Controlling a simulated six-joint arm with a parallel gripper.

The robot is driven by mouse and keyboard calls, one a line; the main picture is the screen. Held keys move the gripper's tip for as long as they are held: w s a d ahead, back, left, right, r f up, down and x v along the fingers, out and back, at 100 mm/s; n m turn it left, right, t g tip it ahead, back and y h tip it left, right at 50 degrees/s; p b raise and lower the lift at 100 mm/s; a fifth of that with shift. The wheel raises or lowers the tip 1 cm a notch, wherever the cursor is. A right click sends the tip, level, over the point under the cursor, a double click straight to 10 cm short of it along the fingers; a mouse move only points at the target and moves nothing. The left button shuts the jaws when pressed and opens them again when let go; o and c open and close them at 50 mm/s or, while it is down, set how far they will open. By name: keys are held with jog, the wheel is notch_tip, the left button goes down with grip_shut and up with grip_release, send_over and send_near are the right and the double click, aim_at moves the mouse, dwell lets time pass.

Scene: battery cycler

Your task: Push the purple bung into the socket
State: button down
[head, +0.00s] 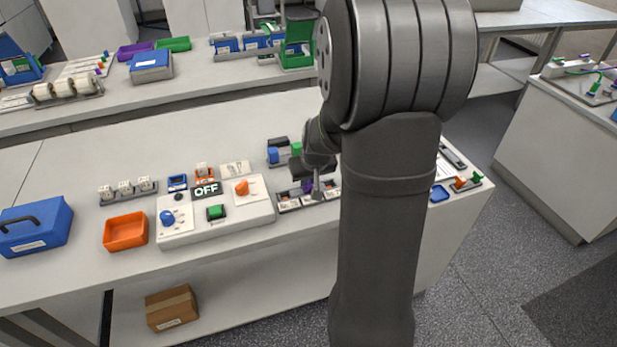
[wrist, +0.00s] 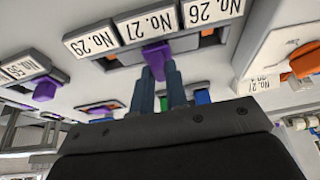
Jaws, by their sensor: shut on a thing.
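The purple bung (wrist: 157,53) is between the fingertips of my gripper (wrist: 165,82) in the wrist view.
A control box (head: 240,222) reading "OFF" stands left of the strip, with an orange tray (head: 125,232) and a blue case (head: 36,226) further left. A small rack with blue and green blocks (head: 273,155) is just behind.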

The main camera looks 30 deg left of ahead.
jog(key=shift+f, duration=0.25)
jog(key=c, duration=1.3)
grip_release()
jog(key=shift+c, duration=0.2)
jog(key=shift+r, duration=0.15)
jog(key=v, duration=1.7)
jog(key=x, duration=1.7)
